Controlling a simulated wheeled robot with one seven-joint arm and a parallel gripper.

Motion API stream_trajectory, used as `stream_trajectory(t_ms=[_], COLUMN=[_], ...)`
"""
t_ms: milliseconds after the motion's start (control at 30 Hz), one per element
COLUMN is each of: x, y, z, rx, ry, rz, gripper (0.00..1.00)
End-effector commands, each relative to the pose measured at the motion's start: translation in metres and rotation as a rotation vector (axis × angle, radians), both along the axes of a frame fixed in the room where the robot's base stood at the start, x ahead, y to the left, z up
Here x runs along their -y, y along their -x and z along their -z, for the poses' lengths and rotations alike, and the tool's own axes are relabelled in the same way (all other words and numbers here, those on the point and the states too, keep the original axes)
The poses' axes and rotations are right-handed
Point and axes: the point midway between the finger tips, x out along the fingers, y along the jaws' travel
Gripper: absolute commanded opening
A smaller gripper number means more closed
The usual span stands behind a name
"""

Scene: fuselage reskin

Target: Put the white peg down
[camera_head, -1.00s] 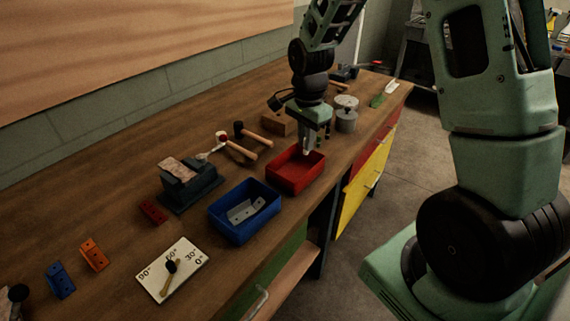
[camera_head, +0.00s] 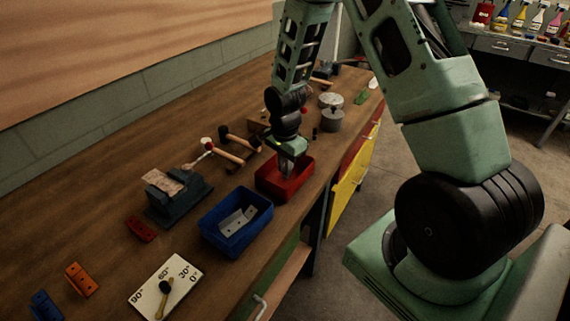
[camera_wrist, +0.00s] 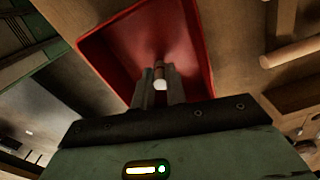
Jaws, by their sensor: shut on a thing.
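My gripper (camera_wrist: 160,90) is shut on a small white-ended peg (camera_wrist: 160,82) in the wrist view. The peg's near end is white, and a brownish part shows beyond it. The gripper and peg are over the open red bin (camera_wrist: 203,30), inside its outline. In the head view my gripper (camera_head: 287,172) points down at the red bin (camera_head: 290,195), with the fingers at about rim height. The peg cannot be made out in the head view. Whether the peg touches the bin floor cannot be told.
A blue bin (camera_head: 232,245) holding metal brackets stands beside the red one. Mallets (camera_head: 225,152), a vise (camera_head: 178,195) and round grey canisters (camera_head: 331,120) stand nearby on the wooden bench. An angle board (camera_head: 180,270) lies at the front. The bench's edge runs close to the bins.

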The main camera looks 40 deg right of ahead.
Motion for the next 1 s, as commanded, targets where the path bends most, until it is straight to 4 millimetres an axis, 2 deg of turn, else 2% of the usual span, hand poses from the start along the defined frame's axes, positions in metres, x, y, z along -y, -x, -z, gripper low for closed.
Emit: stream_trajectory(t_ms=[400,433,500,767,900,1000], x=[0.0,0.0,0.0,0.0,0.0,0.0], y=[0.0,0.0,0.0,0.0,-0.001,-0.002], z=[0.007,0.005,0.005,0.004,-0.004,-0.018], rx=[0.0,0.0,0.0,0.0,0.003,0.006], ry=[0.0,0.0,0.0,0.0,0.001,0.001], rz=[0.001,0.001,0.001,0.001,0.001,0.001], gripper=[0.0,0.22,0.35,0.35,0.35,0.35])
